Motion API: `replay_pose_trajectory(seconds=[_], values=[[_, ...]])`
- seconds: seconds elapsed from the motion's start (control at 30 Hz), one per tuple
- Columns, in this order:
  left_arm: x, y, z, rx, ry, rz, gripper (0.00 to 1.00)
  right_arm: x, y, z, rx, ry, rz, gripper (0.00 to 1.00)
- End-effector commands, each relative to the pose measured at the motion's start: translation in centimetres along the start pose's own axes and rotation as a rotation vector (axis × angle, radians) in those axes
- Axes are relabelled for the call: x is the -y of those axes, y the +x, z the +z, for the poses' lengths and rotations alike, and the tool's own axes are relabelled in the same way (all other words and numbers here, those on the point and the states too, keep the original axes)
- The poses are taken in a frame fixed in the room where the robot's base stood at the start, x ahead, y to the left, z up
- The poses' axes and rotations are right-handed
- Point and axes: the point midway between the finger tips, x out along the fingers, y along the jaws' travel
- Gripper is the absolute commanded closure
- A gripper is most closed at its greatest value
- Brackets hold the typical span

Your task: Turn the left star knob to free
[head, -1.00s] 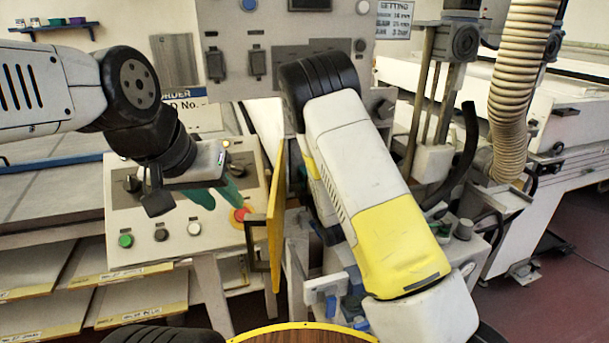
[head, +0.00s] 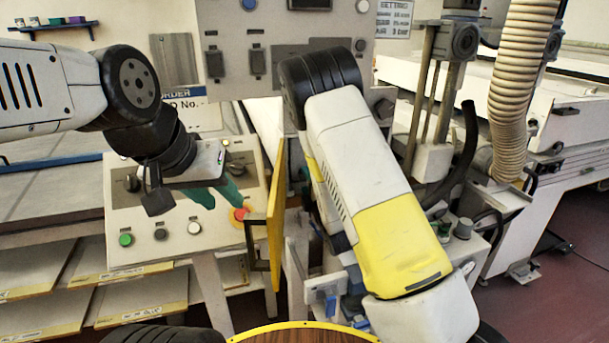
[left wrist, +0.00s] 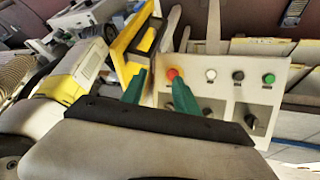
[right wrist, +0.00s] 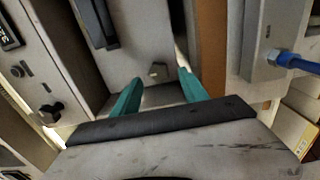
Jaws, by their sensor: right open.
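A dark star-shaped knob (right wrist: 50,112) is on a pale panel at the left of the right wrist view. I cannot tell its setting. My right gripper (right wrist: 160,88) is open and empty, its green fingers apart and to the right of that knob, not touching it. In the head view my right arm hides the right gripper. My left gripper (head: 218,197) hangs over the sloped control panel (head: 185,215); in the left wrist view its green fingers (left wrist: 160,90) are apart with nothing between them.
A red stop button (left wrist: 172,74) and several dark knobs sit on the control panel near my left gripper. A yellow-edged panel (head: 277,215) stands between my arms. A blue hose fitting (right wrist: 285,58) is right of my right gripper. A ribbed hose (head: 515,90) hangs at the right.

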Motion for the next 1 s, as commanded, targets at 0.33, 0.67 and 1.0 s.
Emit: replay_pose_trajectory(seconds=[0.33,0.67,1.0], values=[[0.0,0.0,0.0,0.000,0.000,0.000,0.64,0.0,-4.5,0.0,-0.001,0.000,-0.001,0.49],[0.0,0.0,0.0,0.000,0.000,0.000,0.64,0.0,-4.7,0.0,0.000,0.002,0.000,0.49],[0.0,0.0,0.0,0.000,0.000,0.000,0.64,-3.1,-4.3,4.1,0.150,0.393,-0.157,0.49]])
